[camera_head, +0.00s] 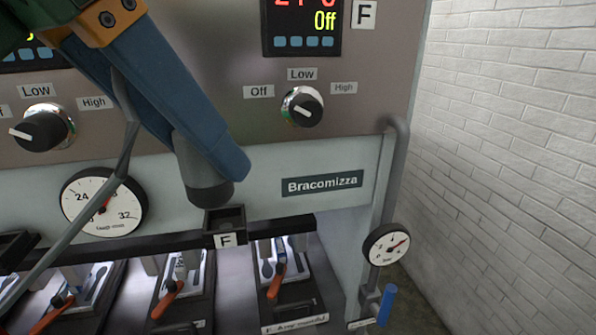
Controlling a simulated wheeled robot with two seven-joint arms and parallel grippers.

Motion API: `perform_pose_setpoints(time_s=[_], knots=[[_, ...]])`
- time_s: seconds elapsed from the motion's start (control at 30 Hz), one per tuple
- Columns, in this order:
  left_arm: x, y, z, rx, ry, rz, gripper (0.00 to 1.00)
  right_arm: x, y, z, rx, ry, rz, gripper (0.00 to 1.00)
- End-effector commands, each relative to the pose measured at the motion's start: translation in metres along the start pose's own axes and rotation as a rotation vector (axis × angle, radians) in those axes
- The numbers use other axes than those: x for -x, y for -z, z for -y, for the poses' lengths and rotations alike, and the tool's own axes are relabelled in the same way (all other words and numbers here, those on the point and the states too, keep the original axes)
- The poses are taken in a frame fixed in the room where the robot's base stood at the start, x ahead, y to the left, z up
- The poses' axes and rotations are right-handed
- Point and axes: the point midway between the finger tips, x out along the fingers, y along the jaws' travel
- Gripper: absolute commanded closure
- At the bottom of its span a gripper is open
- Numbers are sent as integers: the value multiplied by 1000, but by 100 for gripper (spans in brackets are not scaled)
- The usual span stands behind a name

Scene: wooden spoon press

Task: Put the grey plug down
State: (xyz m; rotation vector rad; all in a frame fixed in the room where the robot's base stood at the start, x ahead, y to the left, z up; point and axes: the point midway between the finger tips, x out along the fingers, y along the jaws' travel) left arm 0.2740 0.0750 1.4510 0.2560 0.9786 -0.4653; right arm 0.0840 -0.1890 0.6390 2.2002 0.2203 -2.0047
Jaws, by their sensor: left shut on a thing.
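My left gripper (222,158) comes in from the upper left with long blue fingers. It is shut on the grey plug (204,186), a dark grey cylinder pointing down. The plug's lower end is just above and left of a small black holder marked F (225,220) on the machine's front rail. I cannot tell whether the plug touches the holder. The fingers hide the upper part of the plug. My right gripper is not in view.
The press front has black knobs (302,107), a round gauge (103,202) and a smaller gauge (387,245) beside a pipe. A grey cable or hose (70,236) runs down left. Orange-handled stations (276,281) sit below. A white brick wall (510,130) is at right.

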Motion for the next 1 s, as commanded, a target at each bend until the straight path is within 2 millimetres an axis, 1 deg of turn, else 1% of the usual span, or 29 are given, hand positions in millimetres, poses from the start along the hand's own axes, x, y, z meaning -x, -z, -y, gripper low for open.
perform_pose_setpoints(time_s=[0.03,0.17,0.2,0.27,0.3,0.47,0.53,0.6,0.7,0.9,1.0], knots=[[-17,-2,-12,5,6,-6,100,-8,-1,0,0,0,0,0],[-48,-17,-46,7,6,-7,100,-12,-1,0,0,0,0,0],[-58,-20,-56,7,4,-7,100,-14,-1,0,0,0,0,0],[-79,-16,-65,6,1,-6,100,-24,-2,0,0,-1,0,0],[-87,-16,-71,5,0,-4,100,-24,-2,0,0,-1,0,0],[-108,-17,-84,6,-2,-2,100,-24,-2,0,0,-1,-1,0],[-122,-15,-91,6,-2,-5,100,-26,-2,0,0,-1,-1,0],[-137,-5,-91,2,-4,-1,100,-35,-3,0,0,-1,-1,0],[-145,0,-90,3,-2,0,100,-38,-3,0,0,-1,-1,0],[-144,0,-89,4,-2,1,100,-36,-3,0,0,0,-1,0],[-146,1,-89,4,-2,0,100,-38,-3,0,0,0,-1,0]])
